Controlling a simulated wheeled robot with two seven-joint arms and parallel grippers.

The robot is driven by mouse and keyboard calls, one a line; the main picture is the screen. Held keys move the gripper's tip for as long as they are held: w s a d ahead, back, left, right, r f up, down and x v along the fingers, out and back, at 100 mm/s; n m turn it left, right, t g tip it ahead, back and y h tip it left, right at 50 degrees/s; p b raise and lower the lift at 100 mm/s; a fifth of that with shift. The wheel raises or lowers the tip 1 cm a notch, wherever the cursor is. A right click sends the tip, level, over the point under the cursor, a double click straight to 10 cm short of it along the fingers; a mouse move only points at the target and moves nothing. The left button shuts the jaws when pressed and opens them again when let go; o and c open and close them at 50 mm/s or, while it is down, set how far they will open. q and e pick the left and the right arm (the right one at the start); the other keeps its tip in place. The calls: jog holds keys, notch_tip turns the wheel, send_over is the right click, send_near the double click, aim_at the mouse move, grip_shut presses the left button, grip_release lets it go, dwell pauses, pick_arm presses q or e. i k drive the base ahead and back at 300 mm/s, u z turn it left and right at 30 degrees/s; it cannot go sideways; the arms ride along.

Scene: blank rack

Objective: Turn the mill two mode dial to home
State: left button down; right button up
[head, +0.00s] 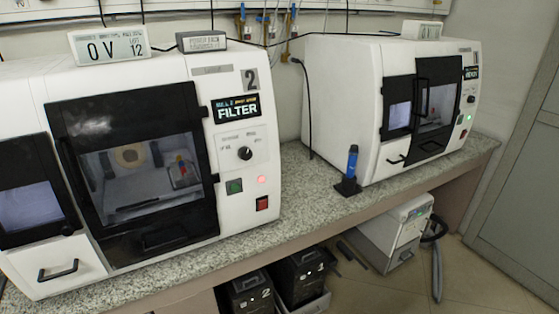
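Mill two (262,205) is the large white machine at the left of the head view, marked with a grey 2 and a black "FILTER" label (237,109). Its mode dial (244,153) is a small round black knob on a white panel right of the dark window door. Small print surrounds the dial, but I cannot read it or tell where the knob points. Below the dial are a green button (234,187), a lit red light (262,180) and a red switch (262,203). The door looks shut. Neither of my grippers is in view.
A second white mill (345,95) stands at the back right on the same speckled counter (300,212). A blue tool in a black stand (348,186) stands on the counter between them. Black bins (302,277) and a white unit (385,240) are under the counter. Floor at right is clear.

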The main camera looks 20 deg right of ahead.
aim_at(245, 153)
jog(key=z, duration=0.75)
jog(key=i, duration=0.6)
jog(key=u, duration=1)
